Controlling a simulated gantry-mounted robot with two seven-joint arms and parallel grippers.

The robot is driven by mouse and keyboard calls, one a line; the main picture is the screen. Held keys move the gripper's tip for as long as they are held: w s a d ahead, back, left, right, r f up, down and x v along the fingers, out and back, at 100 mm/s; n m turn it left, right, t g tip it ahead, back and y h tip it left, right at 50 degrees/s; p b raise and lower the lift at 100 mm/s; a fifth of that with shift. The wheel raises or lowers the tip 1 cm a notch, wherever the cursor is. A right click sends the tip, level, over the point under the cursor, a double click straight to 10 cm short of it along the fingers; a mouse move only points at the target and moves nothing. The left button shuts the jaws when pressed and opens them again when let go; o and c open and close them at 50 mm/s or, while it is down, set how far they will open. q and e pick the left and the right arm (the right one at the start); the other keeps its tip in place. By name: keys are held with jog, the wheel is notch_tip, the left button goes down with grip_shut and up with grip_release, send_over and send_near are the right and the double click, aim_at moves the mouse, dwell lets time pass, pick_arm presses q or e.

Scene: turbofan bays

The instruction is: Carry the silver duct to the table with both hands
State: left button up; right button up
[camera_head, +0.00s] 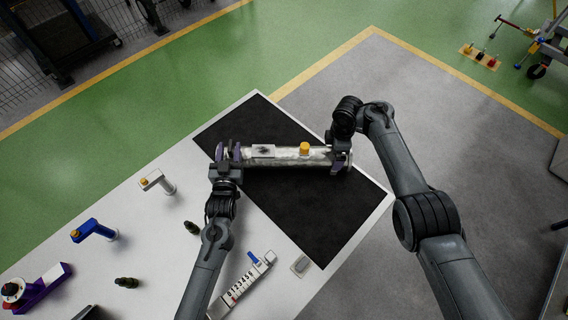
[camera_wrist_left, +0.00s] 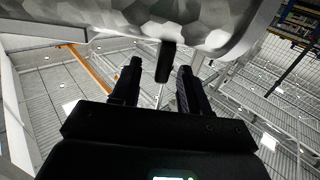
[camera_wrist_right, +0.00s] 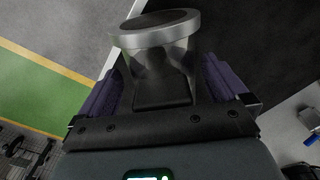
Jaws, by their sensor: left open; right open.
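The silver duct (camera_head: 283,157), a pale tube with a yellow cap (camera_head: 304,148), lies across the black mat (camera_head: 310,210) on the white table. I cannot tell whether it rests fully on the mat. My left gripper (camera_head: 230,155) is open at its left end. In the left wrist view the duct's mottled underside (camera_wrist_left: 190,18) fills the top, with a dark peg (camera_wrist_left: 166,62) between the open fingers. My right gripper (camera_head: 340,158) is open at its right end. In the right wrist view the duct's rimmed end (camera_wrist_right: 160,30) sits between the spread purple-dark fingers.
On the table's left part stand a white-and-orange tool (camera_head: 158,181), a blue tool (camera_head: 93,230), a purple fixture (camera_head: 38,288) and a numbered strip (camera_head: 242,285). A small pale tray (camera_head: 300,265) lies by the mat's front edge. The mat is otherwise clear.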

jog(key=shift+s, duration=0.1)
jog(key=shift+r, duration=0.5)
notch_tip(320, 180, up, 11)
jog(key=shift+f, duration=0.1)
pick_arm(q)
jog(key=s, duration=0.9)
jog(key=shift+s, duration=0.4)
jog(key=shift+a, duration=0.1)
pick_arm(e)
jog(key=shift+r+p, duration=0.65)
jog(key=shift+r, duration=0.05)
pick_arm(q)
jog(key=shift+s+a+p, duration=0.3)
jog(key=shift+s+a, duration=0.55)
jog(key=shift+a, duration=0.35)
jog(key=shift+s+a+p, duration=0.25)
jog(key=shift+s+a, duration=0.6)
jog(key=shift+a, duration=0.3)
pick_arm(e)
jog(key=shift+r, duration=0.55)
